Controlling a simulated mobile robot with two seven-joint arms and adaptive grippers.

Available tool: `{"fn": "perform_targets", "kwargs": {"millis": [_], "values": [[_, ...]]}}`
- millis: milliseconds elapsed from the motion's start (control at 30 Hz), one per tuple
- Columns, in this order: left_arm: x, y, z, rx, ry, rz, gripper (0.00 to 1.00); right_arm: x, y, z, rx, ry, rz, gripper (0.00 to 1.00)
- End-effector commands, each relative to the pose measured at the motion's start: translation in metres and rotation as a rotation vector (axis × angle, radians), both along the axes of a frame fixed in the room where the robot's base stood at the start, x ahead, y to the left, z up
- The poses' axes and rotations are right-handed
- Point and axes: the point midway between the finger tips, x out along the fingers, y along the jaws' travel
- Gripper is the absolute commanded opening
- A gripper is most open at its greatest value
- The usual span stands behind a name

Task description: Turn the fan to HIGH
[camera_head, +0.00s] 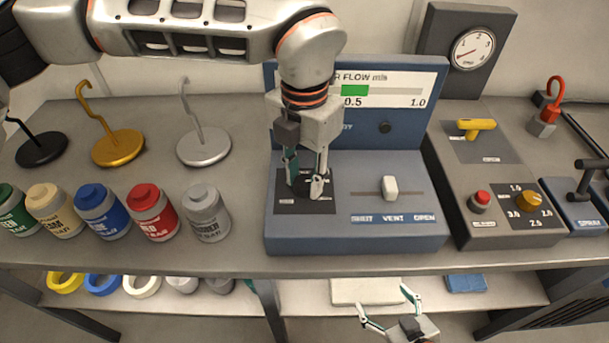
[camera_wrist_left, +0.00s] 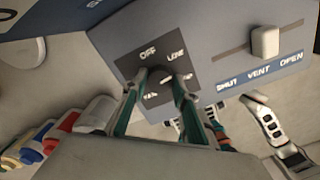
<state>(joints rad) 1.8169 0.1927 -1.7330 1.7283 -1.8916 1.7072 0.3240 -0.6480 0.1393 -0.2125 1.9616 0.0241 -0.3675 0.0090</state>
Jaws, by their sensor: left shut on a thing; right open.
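The blue air-flow console (camera_head: 350,235) stands on the bench, with a dark dial plate (camera_head: 287,203) on its left part. My left gripper (camera_head: 304,186) comes down from above and is shut on the dark fan knob on this plate. In the left wrist view the fingers (camera_wrist_left: 160,82) straddle the knob (camera_wrist_left: 170,95), which is mostly hidden. The label OFF shows above it; the other labels are hard to read, so I cannot tell the setting. My right gripper (camera_head: 389,303) is open and empty, low in front of the bench.
A white slider (camera_head: 390,187) marked SHUT, VENT, OPEN is right of the knob. A panel with a yellow handle (camera_head: 477,126), red button (camera_head: 480,200) and orange knob (camera_head: 530,202) stands further right. Several paint jars (camera_head: 152,212) and hook stands (camera_head: 204,146) are left.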

Motion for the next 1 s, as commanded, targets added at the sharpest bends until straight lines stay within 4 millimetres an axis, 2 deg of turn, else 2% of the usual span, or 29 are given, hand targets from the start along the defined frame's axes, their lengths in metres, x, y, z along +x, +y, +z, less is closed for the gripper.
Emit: {"fn": "perform_targets", "kwargs": {"millis": [500, 733, 1000], "values": [[0.0008, -0.0005, 0.0021, -0.001, -0.003, -0.454, 0.07, 0.0009, 0.0000, 0.0042, 0.000, -0.003, 0.000, 0.79], [0.0004, -0.0003, 0.0017, -0.001, -0.002, -0.583, 0.07, 0.0013, 0.0000, 0.0060, 0.000, -0.004, 0.000, 0.79], [0.0007, -0.0006, 0.0015, -0.002, -0.003, -0.655, 0.07, 0.0014, 0.0000, 0.0068, 0.000, -0.004, 0.000, 0.79]]}}
